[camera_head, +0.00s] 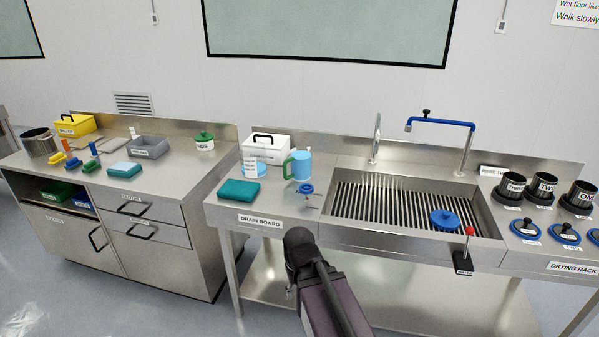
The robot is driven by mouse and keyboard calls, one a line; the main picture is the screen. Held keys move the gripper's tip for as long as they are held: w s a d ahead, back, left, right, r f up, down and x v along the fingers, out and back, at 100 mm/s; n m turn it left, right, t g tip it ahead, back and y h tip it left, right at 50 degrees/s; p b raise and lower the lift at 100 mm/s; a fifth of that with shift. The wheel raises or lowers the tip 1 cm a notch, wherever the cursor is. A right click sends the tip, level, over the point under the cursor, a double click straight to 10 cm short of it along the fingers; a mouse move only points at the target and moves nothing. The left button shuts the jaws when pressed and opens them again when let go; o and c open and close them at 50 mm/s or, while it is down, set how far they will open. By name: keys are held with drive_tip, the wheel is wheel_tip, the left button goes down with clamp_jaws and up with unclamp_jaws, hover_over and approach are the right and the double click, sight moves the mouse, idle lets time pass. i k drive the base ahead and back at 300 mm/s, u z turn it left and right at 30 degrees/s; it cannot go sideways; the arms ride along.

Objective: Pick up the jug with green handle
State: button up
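I cannot make out my gripper's fingers. Nothing of mine touches the jug.
Close around the jug are a white box with a black handle (266,145), a teal cloth (238,191), a labelled white container (250,166) and a small blue-topped item (306,188). A slatted sink (385,204) with a blue tap (440,122) lies right.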

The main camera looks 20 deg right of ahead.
sight(301, 158)
drive_tip(key=u, duration=0.3)
drive_tip(key=i, duration=1.3)
drive_tip(key=z, duration=0.2)
